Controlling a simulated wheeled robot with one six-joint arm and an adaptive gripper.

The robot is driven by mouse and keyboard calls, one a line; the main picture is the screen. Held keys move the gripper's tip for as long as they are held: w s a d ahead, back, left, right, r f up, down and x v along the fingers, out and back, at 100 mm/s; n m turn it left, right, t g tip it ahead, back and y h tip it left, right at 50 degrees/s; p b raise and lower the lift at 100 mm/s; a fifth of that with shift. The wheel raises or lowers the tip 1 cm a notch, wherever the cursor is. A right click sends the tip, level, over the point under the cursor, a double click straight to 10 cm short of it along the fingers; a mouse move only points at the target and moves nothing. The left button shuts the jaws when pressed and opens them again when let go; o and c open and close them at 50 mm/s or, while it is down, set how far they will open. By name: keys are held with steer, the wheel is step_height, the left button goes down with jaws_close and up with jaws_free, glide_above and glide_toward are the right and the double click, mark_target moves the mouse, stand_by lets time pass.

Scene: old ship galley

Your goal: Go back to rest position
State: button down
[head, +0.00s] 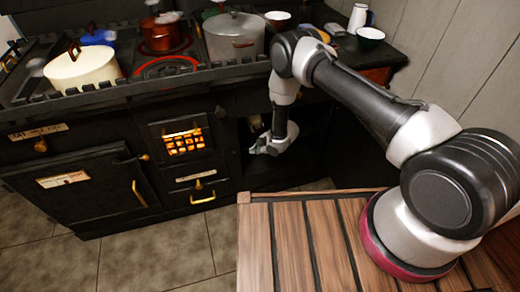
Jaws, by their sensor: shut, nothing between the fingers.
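My gripper (264,146) hangs low in front of the dark open recess to the right of the stove's firebox. It points down and to the left and is empty. Its fingertips are small in the head view, and the jaws look shut. My arm reaches from the right side of the picture across to the recess.
The black stove (100,150) carries a cream pot (84,70), a red pot (162,35), a blue pot (98,37) and a grey pot (233,40). A glowing grate (184,141) is left of my gripper. Tiled floor (150,252) is clear.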

steer(key=s+d+r+m+g+h, duration=0.35)
steer(key=s+d+m+h, duration=0.25)
steer(key=s+d, duration=0.65)
steer(key=s+d+r+m+g+h, duration=0.1)
steer(key=s+d+r+m, duration=0.2)
steer(key=r, duration=0.8)
steer(key=s+d+r+m+g, duration=0.1)
steer(key=d+r+m, duration=0.1)
steer(key=d+r, duration=0.65)
steer(key=s+d+r+m+g+h, duration=0.1)
steer(key=s+d+r+m, duration=0.15)
steer(key=r, duration=1.05)
steer(key=s+d+r+m+t, duration=0.2)
steer(key=s+r, duration=0.4)
steer(key=r, duration=0.3)
steer(key=s+d+r+m+t+y, duration=0.1)
steer(key=s+d+r+m+t, duration=0.1)
steer(key=s+r, duration=0.4)
steer(key=s+d+r+m+t+y, duration=0.1)
steer(key=s+d+r, duration=0.3)
steer(key=r, duration=0.9)
steer(key=s+m+t, duration=0.1)
steer(key=s, duration=0.1)
steer(key=shift+s, duration=0.3)
steer(key=shift+d+t, duration=0.15)
steer(key=shift+t, duration=0.1)
